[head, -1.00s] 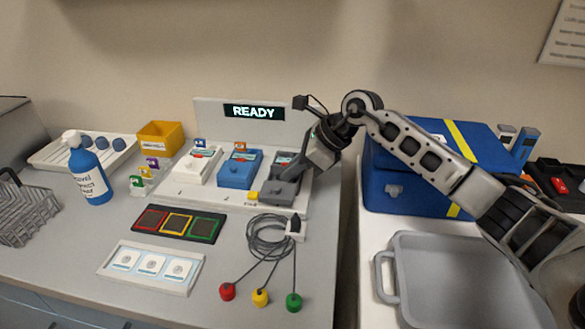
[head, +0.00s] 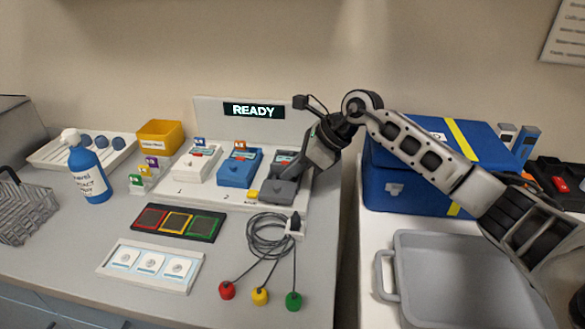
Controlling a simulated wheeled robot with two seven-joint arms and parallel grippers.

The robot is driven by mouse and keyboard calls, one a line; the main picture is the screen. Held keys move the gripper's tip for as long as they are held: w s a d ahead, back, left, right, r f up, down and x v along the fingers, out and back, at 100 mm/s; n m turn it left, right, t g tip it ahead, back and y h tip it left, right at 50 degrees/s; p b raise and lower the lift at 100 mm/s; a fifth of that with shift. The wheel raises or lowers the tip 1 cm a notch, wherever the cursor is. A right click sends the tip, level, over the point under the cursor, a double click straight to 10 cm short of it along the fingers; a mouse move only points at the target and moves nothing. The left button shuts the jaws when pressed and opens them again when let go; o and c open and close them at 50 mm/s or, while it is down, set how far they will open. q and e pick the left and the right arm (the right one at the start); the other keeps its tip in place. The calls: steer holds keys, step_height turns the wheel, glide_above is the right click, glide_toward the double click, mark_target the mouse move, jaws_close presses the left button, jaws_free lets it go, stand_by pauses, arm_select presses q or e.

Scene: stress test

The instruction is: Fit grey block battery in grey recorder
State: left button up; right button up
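The grey recorder (head: 272,193) stands at the right end of the white panel, next to the blue recorder (head: 238,170) and the white recorder (head: 197,165). My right gripper (head: 293,174) points down and left at the rear right part of the grey recorder, and hides part of it. Its fingertips are small and dark against the grey body, so I cannot tell whether they are open or shut, or touching. I cannot make out the grey block battery apart from the gripper and the recorder. My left gripper is not in view.
A "READY" display (head: 254,111) stands behind the recorders. A coiled cable (head: 268,238) with red, yellow and green ends lies in front. A blue case (head: 415,190) and a grey tray (head: 455,285) are at right. A blue bottle (head: 88,172) stands at left.

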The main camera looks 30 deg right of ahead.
mark_target(293, 180)
steer(key=shift+o, duration=0.4)
arm_select(q)
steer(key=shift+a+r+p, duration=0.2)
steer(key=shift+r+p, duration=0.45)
steer(key=shift+p, duration=0.65)
arm_select(e)
steer(key=shift+r, duration=1.95)
steer(key=shift+o, duration=0.3)
steer(key=o, duration=0.5)
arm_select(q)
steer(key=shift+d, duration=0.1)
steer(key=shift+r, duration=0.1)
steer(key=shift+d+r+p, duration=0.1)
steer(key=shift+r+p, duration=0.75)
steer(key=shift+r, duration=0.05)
arm_select(e)
step_height(293, 180, up, 3)
